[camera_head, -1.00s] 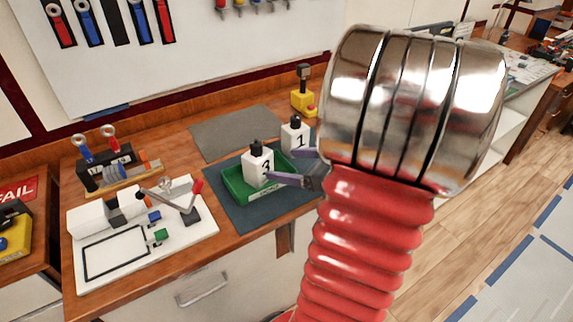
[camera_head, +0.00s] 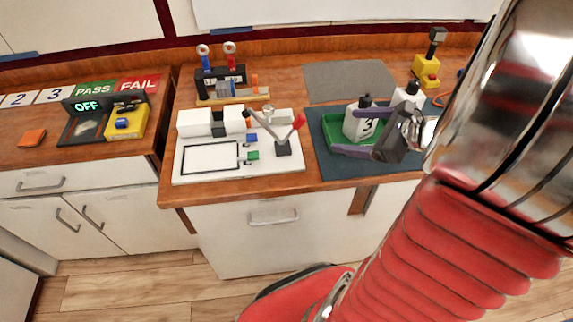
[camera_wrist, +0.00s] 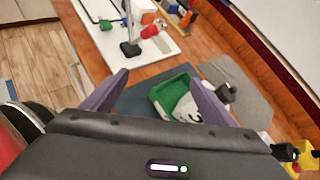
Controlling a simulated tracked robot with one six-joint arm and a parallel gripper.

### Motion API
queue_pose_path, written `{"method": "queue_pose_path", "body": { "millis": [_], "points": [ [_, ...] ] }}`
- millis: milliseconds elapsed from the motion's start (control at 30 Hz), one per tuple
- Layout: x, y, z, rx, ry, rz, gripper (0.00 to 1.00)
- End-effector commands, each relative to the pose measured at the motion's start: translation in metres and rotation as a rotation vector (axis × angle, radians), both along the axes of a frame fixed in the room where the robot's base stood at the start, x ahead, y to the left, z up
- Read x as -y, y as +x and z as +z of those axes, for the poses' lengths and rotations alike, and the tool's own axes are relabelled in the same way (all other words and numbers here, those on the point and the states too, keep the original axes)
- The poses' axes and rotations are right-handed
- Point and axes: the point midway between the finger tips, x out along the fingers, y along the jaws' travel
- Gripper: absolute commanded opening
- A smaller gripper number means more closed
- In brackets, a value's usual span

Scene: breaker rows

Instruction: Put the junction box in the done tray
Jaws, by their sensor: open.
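A green tray (camera_head: 335,140) sits on a dark mat and shows in the wrist view (camera_wrist: 158,100); I take it for the done tray, though no label shows. A white block marked 3 with a black top (camera_head: 360,122) stands in it; in the wrist view the block (camera_wrist: 190,110) is partly behind the right finger. A similar white block (camera_head: 408,95) is beside it, partly hidden by my arm. I cannot tell which thing is the junction box. My gripper (camera_wrist: 160,77), with purple fingers, is open and empty above the mat and tray, also seen in the head view (camera_head: 352,132).
A white board with a red-knobbed lever (camera_head: 284,145) lies left of the mat. A rack with red and blue tools (camera_head: 222,78) stands behind it. A yellow unit (camera_head: 127,121) and an orange piece (camera_head: 32,138) are on the left bench. The grey mat (camera_head: 350,80) is bare.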

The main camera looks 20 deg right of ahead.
Motion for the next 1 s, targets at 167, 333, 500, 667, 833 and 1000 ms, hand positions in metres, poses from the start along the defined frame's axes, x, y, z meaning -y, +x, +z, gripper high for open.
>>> {"method": "queue_pose_path", "body": {
  "millis": [167,333,500,667,833,1000],
  "points": [
    [-0.061,0.0,0.004,-0.029,-0.196,0.267,0.8],
    [-0.108,-0.009,0.006,-0.04,-0.396,0.523,0.8],
    [-0.145,-0.024,0.008,-0.031,-0.603,0.772,0.8],
    [-0.171,-0.039,0.012,-0.008,-0.802,0.999,0.8],
    [-0.19,-0.054,0.019,0.034,-1.023,1.227,0.8],
    [-0.203,-0.067,0.028,0.091,-1.252,1.439,0.8]
  ]
}}
